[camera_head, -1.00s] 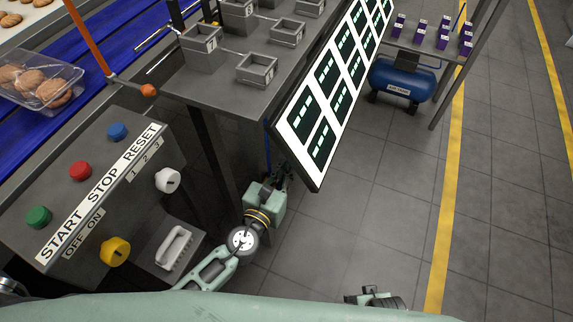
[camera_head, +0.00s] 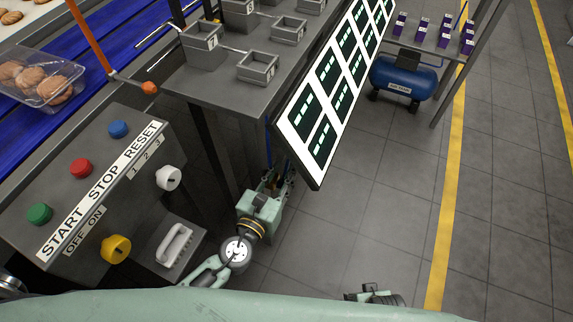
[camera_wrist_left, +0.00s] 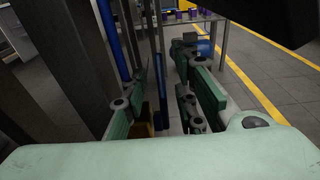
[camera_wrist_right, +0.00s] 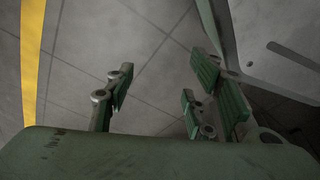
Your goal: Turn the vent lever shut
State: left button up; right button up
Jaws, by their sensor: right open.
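My left gripper (camera_head: 281,182) is low beside the rack, just under the lower edge of the tilted lit panel. In the left wrist view its fingers (camera_wrist_left: 167,75) are apart. A blue upright pipe (camera_wrist_left: 162,75) shows between them, and a small yellow-brown piece (camera_wrist_left: 146,127) shows beside the left finger. I cannot tell whether this piece is the vent lever; no lever shows clearly in any view. My right gripper (camera_wrist_right: 160,78) is open and empty above the floor, with only part of that arm's end at the bottom of the head view.
A control box (camera_head: 60,165) with buttons and knobs stands at the left. The lit panel (camera_head: 318,183) overhangs my left gripper. A blue air tank (camera_head: 404,82) stands further back. The tiled floor (camera_head: 350,240) to the right is clear.

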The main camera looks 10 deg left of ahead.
pick_arm(q)
jog(key=v, duration=0.9)
jog(key=shift+c, duration=0.3)
